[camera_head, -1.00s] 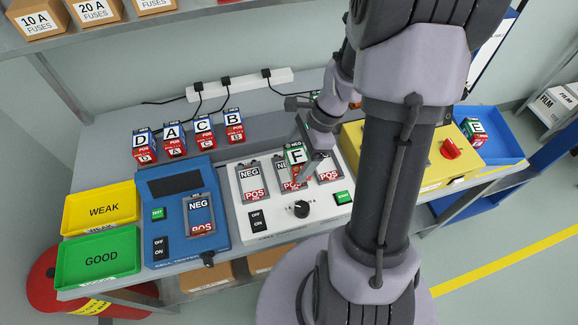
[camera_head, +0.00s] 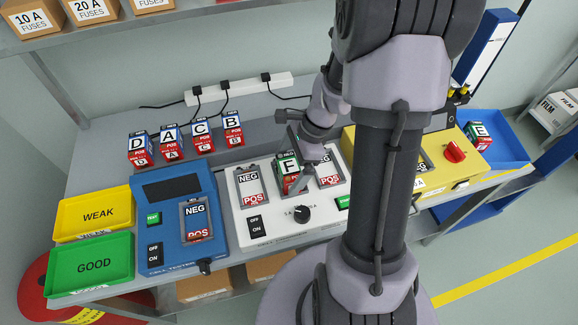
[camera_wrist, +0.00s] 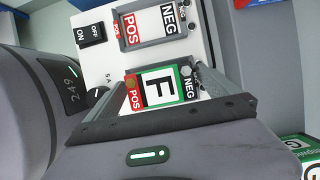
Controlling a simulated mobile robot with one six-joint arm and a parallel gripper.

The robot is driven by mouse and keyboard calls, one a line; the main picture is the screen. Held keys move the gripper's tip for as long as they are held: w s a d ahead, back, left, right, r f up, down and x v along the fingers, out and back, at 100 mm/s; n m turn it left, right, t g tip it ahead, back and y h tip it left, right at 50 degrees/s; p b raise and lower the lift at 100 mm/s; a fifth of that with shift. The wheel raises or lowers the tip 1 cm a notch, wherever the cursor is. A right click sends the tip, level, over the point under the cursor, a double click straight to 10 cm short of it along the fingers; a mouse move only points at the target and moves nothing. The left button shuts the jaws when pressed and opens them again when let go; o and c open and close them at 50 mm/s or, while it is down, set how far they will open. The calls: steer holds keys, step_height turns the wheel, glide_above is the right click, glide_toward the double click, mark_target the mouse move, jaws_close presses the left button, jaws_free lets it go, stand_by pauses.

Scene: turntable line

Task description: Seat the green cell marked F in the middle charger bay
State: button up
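The green cell marked F (camera_head: 288,166) is at the middle bay of the white charger (camera_head: 243,228), between the left bay (camera_head: 249,186) and right bay (camera_head: 328,168). In the wrist view the cell (camera_wrist: 158,87) lies face up, with its red POS end left and its NEG end right. My gripper (camera_head: 297,170) reaches down over it from the upper right. Its fingers (camera_wrist: 160,88) close on the POS and NEG ends. The cell looks down in the bay, but its underside is hidden, so I cannot tell whether it is fully seated.
Cells D, A, C and B (camera_head: 171,143) stand behind the blue tester (camera_head: 163,215). A yellow WEAK tray (camera_head: 94,213) and green GOOD tray (camera_head: 91,263) are at left.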

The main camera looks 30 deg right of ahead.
steer(key=a+p+v, duration=0.1)
steer(key=p+v, duration=0.5)
steer(key=v, duration=0.7)
steer(key=s+a+r+n+t+h, duration=0.1)
steer(key=s+a+r+n+t, duration=0.1)
steer(key=s+a+r+n, duration=0.3)
steer(key=s+a+r+n+t+h, duration=0.1)
steer(key=s+a+r+n, duration=0.4)
steer(key=a+r+n, duration=0.5)
steer(key=a+n+t, duration=0.1)
steer(key=a+n, duration=0.1)
steer(key=a, duration=0.1)
steer(key=shift+t+b, duration=0.3)
steer(key=shift+a, duration=0.1)
step_height(320, 180, down, 3)
steer(key=b, duration=0.2)
steer(key=shift+r+b, duration=0.1)
steer(key=shift+b, duration=0.3)
